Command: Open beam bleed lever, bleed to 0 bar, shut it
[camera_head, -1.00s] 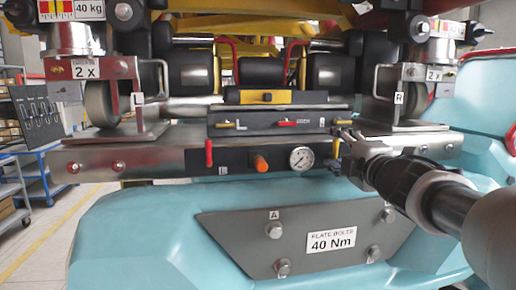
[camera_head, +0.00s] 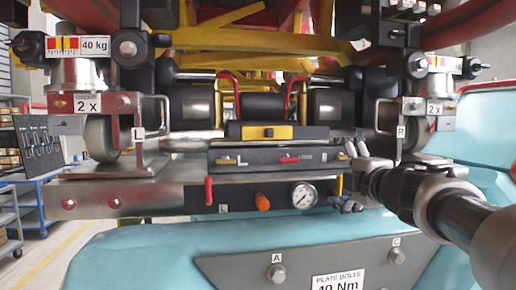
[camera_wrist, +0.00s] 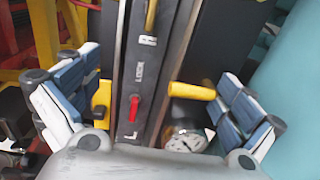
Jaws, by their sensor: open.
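On the front beam (camera_head: 120,198), a yellow lever (camera_head: 339,186) hangs upright to the right of the round pressure gauge (camera_head: 303,195). I cannot read its needle. An orange knob (camera_head: 262,201) and a red lever (camera_head: 209,190) marked L sit left of the gauge. My gripper (camera_head: 350,178) is open at the beam's right part, close to the yellow lever. In the wrist view my gripper (camera_wrist: 155,95) is open and empty, its padded fingers wide apart. Between them show a yellow handle (camera_wrist: 190,91), the partly hidden gauge (camera_wrist: 186,141) and a red lever (camera_wrist: 133,108) by the word LOCK.
Above the beam, a dark panel (camera_head: 268,170) carries several small coloured levers, with a yellow block (camera_head: 268,131) higher up. Metal brackets with wheels (camera_head: 100,138) flank it. A plate (camera_head: 300,265) with bolts lies below. A blue cart (camera_head: 35,190) stands far left.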

